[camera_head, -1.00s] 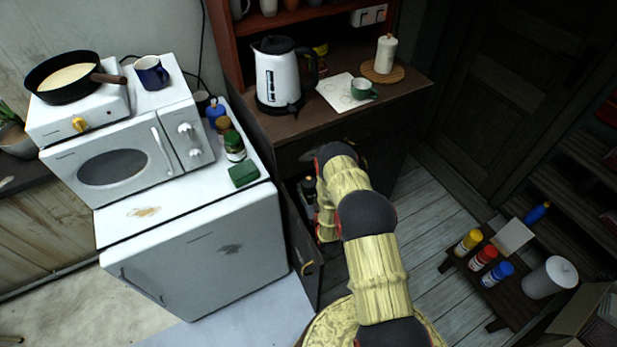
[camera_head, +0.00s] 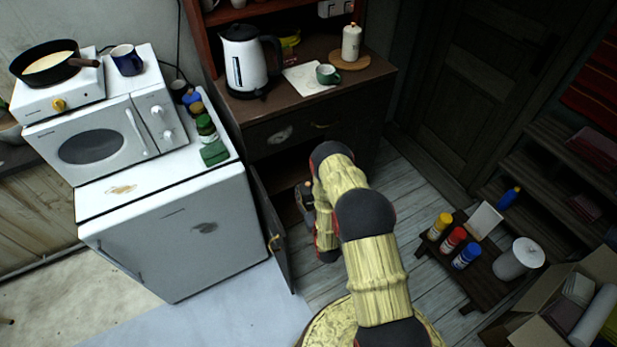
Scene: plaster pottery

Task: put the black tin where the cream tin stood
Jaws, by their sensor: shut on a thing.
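My gripper (camera_head: 305,196) is low in front of the open lower part of the brown cupboard, largely hidden behind my arm. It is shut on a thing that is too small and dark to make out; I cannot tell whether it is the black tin. No black tin shows clearly.
The cupboard door (camera_head: 272,235) stands open left of my gripper, beside the white fridge (camera_head: 180,235). Yellow (camera_head: 440,226), red (camera_head: 453,239) and blue (camera_head: 467,256) bottles stand on the bench (camera_head: 447,270). An open cardboard box (camera_head: 540,330) is at lower right. Plank floor between is clear.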

